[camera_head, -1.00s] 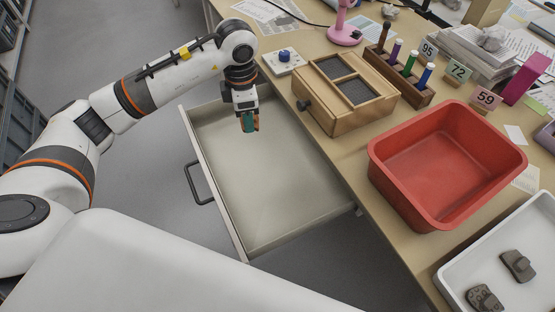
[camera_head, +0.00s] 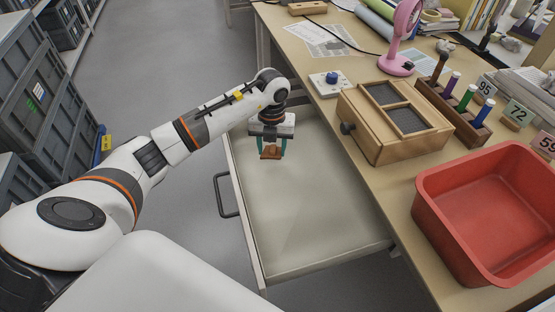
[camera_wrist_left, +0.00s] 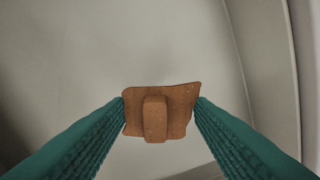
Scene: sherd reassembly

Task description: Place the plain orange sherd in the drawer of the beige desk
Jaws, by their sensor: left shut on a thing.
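The plain orange sherd (camera_wrist_left: 178,103) is held between the two teal fingers of my left gripper in the left wrist view. It is a flat piece with a raised block on its face. In the head view the sherd (camera_head: 271,153) hangs below my left gripper (camera_head: 270,148), over the far part of the open drawer (camera_head: 310,215). The drawer is pulled out from the beige desk (camera_head: 375,190), and its visible floor is bare. In the left wrist view the pale drawer interior lies behind the sherd. My right gripper is not in view.
A wooden box with dark panels (camera_head: 390,125) stands on the desk beside the drawer. A red bin (camera_head: 490,205) stands at the right. A blue-knobbed device (camera_head: 331,82) and a pink fan (camera_head: 402,40) are farther back. Grey crates (camera_head: 30,90) stand at the left.

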